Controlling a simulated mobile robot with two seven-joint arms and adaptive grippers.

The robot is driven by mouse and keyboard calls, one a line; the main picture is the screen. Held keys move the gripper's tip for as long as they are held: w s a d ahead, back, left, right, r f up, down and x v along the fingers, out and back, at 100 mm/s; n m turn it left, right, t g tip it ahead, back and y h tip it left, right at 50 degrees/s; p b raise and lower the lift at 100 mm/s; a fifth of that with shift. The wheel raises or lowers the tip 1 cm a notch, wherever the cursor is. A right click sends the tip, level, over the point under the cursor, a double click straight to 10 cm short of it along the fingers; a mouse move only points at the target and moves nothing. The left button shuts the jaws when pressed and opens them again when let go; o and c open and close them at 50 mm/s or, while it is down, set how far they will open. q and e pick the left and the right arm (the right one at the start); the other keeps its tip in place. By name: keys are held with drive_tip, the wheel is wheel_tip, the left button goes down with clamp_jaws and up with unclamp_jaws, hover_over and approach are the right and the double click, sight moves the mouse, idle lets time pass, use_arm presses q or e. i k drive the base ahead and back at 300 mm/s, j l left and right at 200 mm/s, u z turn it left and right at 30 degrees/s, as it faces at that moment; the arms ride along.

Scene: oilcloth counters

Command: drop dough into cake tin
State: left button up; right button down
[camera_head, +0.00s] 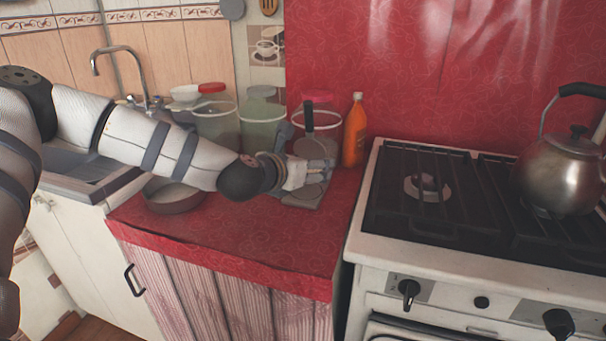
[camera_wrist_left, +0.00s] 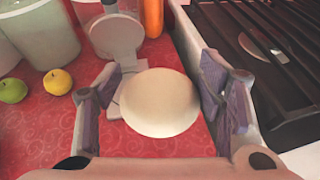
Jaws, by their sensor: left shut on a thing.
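In the left wrist view a pale cream, rounded lump of dough (camera_wrist_left: 160,103) sits between the two purple-padded fingers of my left gripper (camera_wrist_left: 162,75). The gripper is shut on it. In the head view my left gripper (camera_head: 308,172) is over the back right part of the red counter, by a grey appliance. The dough cannot be clearly told there. The cake tin (camera_head: 172,204), round and shallow, stands on the counter's left side near the sink, partly hidden by my left arm. The tin is not in the wrist view. My right gripper is not in view.
A grey press-like appliance (camera_wrist_left: 118,38) stands beyond the dough. Large jars (camera_head: 262,122) and an orange bottle (camera_head: 355,132) line the back. A green apple (camera_wrist_left: 13,90) and a yellow fruit (camera_wrist_left: 57,82) lie left. The stove (camera_head: 470,262) adjoins right; the counter's front (camera_head: 240,235) is clear.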

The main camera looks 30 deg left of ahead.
sight(170, 197)
drive_tip(key=u, duration=1.8)
